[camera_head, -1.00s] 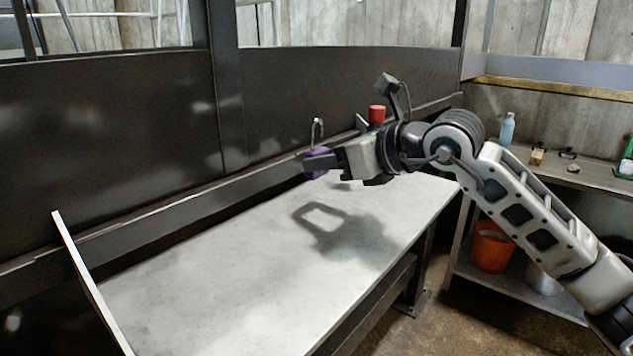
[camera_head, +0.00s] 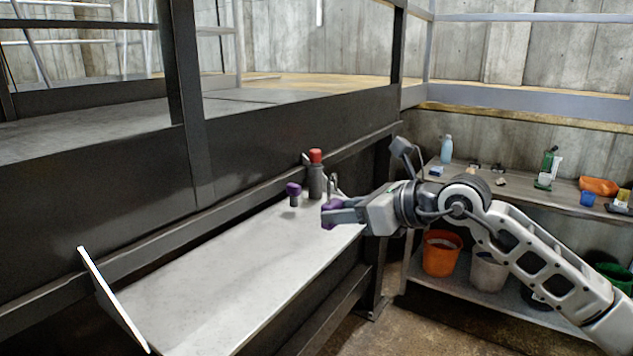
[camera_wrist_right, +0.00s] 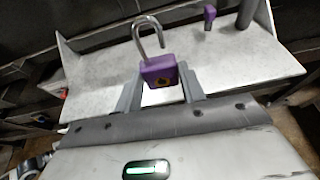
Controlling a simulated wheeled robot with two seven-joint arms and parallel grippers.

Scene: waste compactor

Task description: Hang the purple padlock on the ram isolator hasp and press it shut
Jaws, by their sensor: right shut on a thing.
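The purple padlock (camera_head: 329,206) is in my right gripper (camera_head: 334,214), held at the right end of the pale shelf (camera_head: 215,270). In the right wrist view, the padlock's body (camera_wrist_right: 160,71) sits between the two grey fingers, and its steel shackle stands up, swung open with one leg free. My right gripper (camera_wrist_right: 161,88) is shut on the body. I cannot make out the ram isolator hasp for certain. A small purple-topped piece on a dark stem (camera_head: 294,193) stands on the shelf, left of the padlock, and also shows in the wrist view (camera_wrist_right: 209,16). My left gripper is out of view.
A grey bottle-shaped thing with a red top (camera_head: 316,174) stands at the shelf's back right. A dark steel wall (camera_head: 100,190) runs behind the shelf. A side bench (camera_head: 560,195) with an orange bucket (camera_head: 441,253) below is at right. The shelf's left and middle are clear.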

